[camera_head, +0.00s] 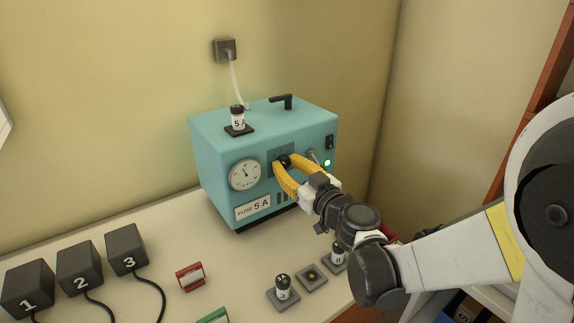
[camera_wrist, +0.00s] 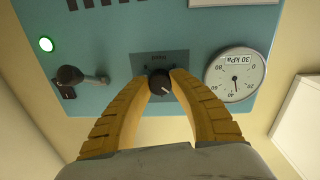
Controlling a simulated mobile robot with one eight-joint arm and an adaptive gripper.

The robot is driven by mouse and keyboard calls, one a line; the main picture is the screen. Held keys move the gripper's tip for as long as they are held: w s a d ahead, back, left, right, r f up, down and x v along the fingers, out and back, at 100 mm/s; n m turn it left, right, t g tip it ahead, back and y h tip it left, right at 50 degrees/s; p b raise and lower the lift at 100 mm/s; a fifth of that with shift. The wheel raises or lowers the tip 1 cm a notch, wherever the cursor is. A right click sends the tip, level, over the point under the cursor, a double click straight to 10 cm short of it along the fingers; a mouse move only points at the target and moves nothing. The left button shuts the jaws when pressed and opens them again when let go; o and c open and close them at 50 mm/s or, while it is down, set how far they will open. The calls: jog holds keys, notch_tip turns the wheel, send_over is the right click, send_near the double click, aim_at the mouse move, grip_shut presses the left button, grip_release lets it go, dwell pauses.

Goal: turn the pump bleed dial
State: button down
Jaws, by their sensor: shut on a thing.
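The pump is a teal box (camera_head: 222,139) at the back of the bench. Its bleed dial (camera_wrist: 160,82) is a round black knob with a pale pointer line, set on a dark plate on the front face. In the head view the dial (camera_head: 284,159) is partly covered by my fingers. My gripper (camera_head: 287,162) has yellow fingers that reach to the front face and are shut on the dial. In the wrist view the fingertips of my gripper (camera_wrist: 161,76) sit on either side of the knob. The pressure gauge (camera_wrist: 235,76), labelled 30 kPa, is beside the dial.
A green lamp (camera_head: 327,163) is lit near a small lever (camera_wrist: 80,77). A fuse holder (camera_head: 237,121) stands on the box, near a black handle (camera_head: 282,102). Numbered black blocks (camera_head: 79,266), a red item (camera_head: 190,276) and small parts (camera_head: 311,278) occupy the bench front.

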jog(key=c, duration=1.1)
grip_release()
jog(key=shift+a+f, duration=0.1)
jog(key=shift+s, duration=0.1)
jog(key=v, duration=1.2)
